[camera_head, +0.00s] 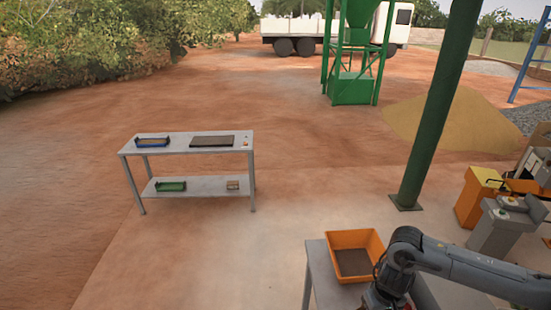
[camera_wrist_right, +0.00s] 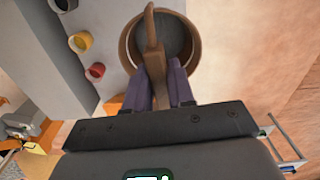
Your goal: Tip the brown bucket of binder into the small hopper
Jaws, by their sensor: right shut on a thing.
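In the right wrist view the brown bucket (camera_wrist_right: 127,48) has an upright-looking brown handle or strap across it and grey material inside. My right gripper (camera_wrist_right: 158,76) is shut on the bucket's handle, with its two purple fingers on either side. In the head view my right arm reaches in from the lower right, and its gripper and the bucket are cut off or hidden at the bottom edge. My left gripper is not in view. I cannot tell which thing is the small hopper; a tall green hopper frame (camera_head: 352,88) stands far back.
An orange bin (camera_head: 345,240) of dark material sits on a grey table beside my right arm. A green post (camera_head: 432,120) and orange machinery (camera_head: 472,200) stand to the right. Yellow (camera_wrist_right: 80,42) and red (camera_wrist_right: 95,72) cups lie near the bucket. A two-tier table (camera_head: 190,150) stands left.

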